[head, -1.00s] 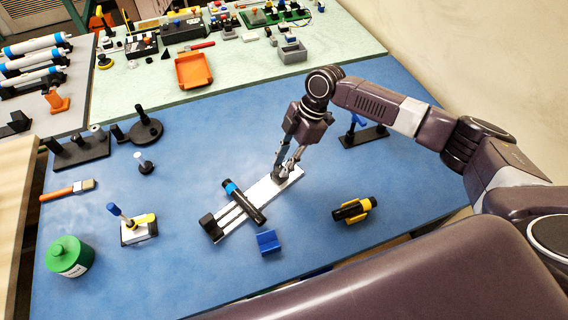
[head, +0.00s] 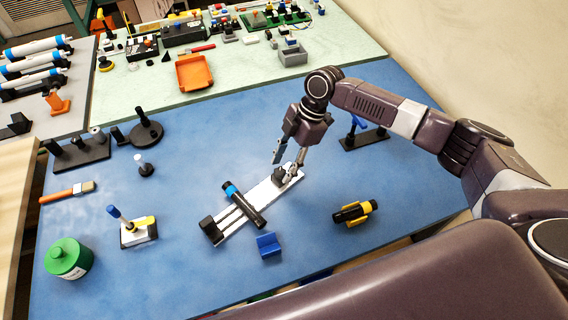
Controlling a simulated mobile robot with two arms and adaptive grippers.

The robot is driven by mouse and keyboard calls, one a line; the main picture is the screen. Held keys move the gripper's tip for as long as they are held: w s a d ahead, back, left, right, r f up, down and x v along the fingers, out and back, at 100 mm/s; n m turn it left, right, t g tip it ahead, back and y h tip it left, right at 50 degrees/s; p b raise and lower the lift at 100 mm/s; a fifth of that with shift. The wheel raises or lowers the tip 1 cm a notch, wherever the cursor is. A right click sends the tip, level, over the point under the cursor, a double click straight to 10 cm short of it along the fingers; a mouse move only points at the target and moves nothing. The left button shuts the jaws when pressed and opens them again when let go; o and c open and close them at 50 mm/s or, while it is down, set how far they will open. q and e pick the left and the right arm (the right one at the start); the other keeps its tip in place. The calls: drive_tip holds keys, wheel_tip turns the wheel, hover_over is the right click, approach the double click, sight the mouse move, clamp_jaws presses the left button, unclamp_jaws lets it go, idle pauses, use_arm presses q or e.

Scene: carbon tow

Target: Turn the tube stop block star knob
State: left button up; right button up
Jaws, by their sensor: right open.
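The tube stop block (head: 279,176) is a small dark block at the far right end of a white rail (head: 262,194) on the blue table. Its star knob is too small and too close to the fingers to make out clearly. My right gripper (head: 284,166) is open just above the block, pointing down. One finger is to the left of the block and the other comes down at its right side. I cannot tell whether a finger touches it. A black tube with a blue band (head: 244,204) lies across the rail. My left gripper is out of view.
A blue angled block (head: 268,245) and a black-and-yellow tool (head: 354,212) lie near the front. A black stand with a blue handle (head: 364,138) is right of the gripper. A green jar (head: 69,258) stands at left.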

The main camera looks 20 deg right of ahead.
drive_tip(key=shift+r, duration=0.1)
drive_tip(key=v, duration=1.2)
